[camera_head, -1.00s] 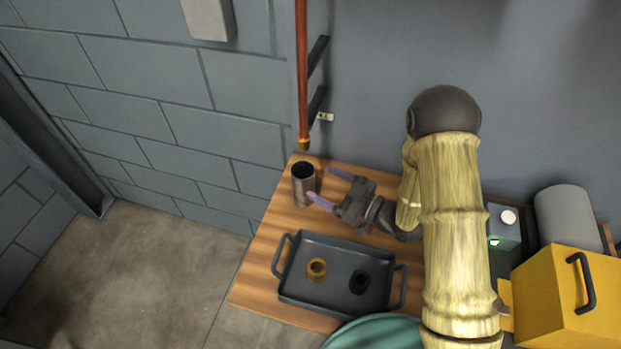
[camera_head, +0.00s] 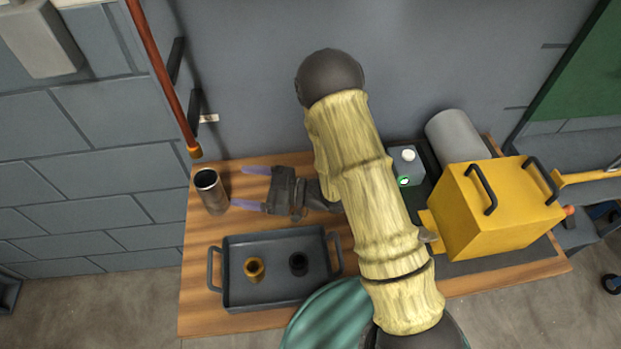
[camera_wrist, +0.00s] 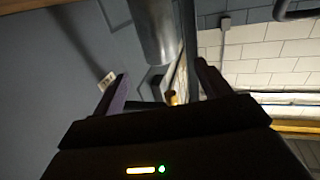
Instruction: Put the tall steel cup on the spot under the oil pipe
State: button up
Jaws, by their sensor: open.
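The tall steel cup (camera_head: 211,194) stands upright at the table's back left corner, below and slightly right of the pipe end in the head view. The oil pipe (camera_head: 165,80) is copper-red and ends in a brass tip (camera_head: 194,152). My gripper (camera_head: 239,187) is right of the cup, its purple fingers open and pointing at it, with nothing between them. In the wrist view, my open fingers (camera_wrist: 162,88) frame the brass tip, and the cup (camera_wrist: 155,30) appears at the top. No marked spot can be made out; the cup may cover it.
A dark tray (camera_head: 275,290) with a brass ring (camera_head: 254,269) and a black ring (camera_head: 299,264) lies in front of the cup. A yellow box (camera_head: 500,225), a grey cylinder (camera_head: 459,137) and a small grey box (camera_head: 407,168) stand right of my arm. A green round object (camera_head: 320,325) is at the front.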

jog(key=w+d+r+m+t+h, duration=0.1)
jog(key=w+d+m+t+h, duration=0.25)
jog(key=d+h, duration=0.35)
jog(key=w+d+r+m+t+h, duration=0.2)
jog(key=w+d+m+h, duration=0.3)
jog(key=d, duration=0.4)
jog(key=s+d+r+m+g+h, duration=0.2)
jog(key=s+d+m+g+h, duration=0.1)
jog(key=s+d, duration=0.3)
jog(key=s+d+r+m+g+h, duration=0.2)
jog(key=s+d, duration=0.4)
jog(key=s, duration=0.4)
jog(key=shift+d+r+m+g+h, duration=0.2)
jog(key=shift+r+m+g+h, duration=0.3)
jog(key=shift+m, duration=0.75)
jog(key=shift+f, duration=0.15)
